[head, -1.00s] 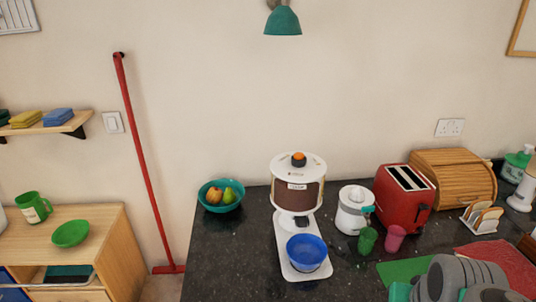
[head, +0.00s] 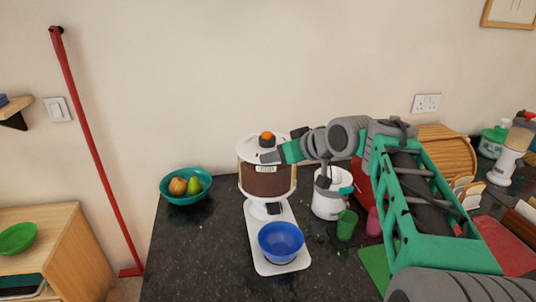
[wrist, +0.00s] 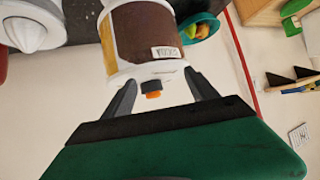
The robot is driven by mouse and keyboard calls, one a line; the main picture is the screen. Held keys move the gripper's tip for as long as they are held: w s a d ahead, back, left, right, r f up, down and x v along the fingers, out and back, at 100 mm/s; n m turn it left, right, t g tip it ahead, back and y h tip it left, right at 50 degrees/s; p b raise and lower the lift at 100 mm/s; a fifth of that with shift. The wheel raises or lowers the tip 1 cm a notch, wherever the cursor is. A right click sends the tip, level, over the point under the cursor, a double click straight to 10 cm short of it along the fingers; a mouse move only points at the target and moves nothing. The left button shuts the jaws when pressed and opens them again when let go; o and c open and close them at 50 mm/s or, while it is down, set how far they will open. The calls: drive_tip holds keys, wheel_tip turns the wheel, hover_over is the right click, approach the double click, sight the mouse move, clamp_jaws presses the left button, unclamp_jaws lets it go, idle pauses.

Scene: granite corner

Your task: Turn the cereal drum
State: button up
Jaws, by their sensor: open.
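The cereal drum (head: 268,181) is a clear drum of brown cereal with a white lid and an orange-tipped knob (head: 267,138) on top. It stands on a white base (head: 262,258), with a blue bowl (head: 281,241) below it. My gripper (head: 270,157) is at the upper right of the drum, by the lid. In the wrist view, the fingers of my gripper (wrist: 159,78) are spread and empty. The knob (wrist: 152,92) appears between them and the labelled drum (wrist: 145,42) lies beyond. I cannot tell whether a finger touches the lid.
A teal fruit bowl (head: 186,198) stands left of the drum. A white juicer (head: 328,200), a green cup (head: 346,225) and a pink cup (head: 374,222) stand to the right. My arm partly hides the red toaster (head: 361,177) and wooden bread bin (head: 447,147). Dark counter is clear at front left.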

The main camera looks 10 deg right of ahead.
sight(271, 138)
drive_tip(key=w+d, duration=0.1)
drive_tip(key=w+d+r+n+t+y+b, duration=0.1)
drive_tip(key=w+d+r+y, duration=0.1)
drive_tip(key=w, duration=0.1)
drive_tip(key=shift+n+t, duration=0.3)
drive_tip(key=shift+w+a, duration=0.3)
drive_tip(key=p+x, duration=0.1)
drive_tip(key=x, duration=0.5)
drive_tip(key=shift+w+a+f, duration=0.1)
drive_tip(key=shift+w+a, duration=0.1)
drive_tip(key=shift+w, duration=0.1)
clamp_jaws()
drive_tip(key=shift+p, duration=0.3)
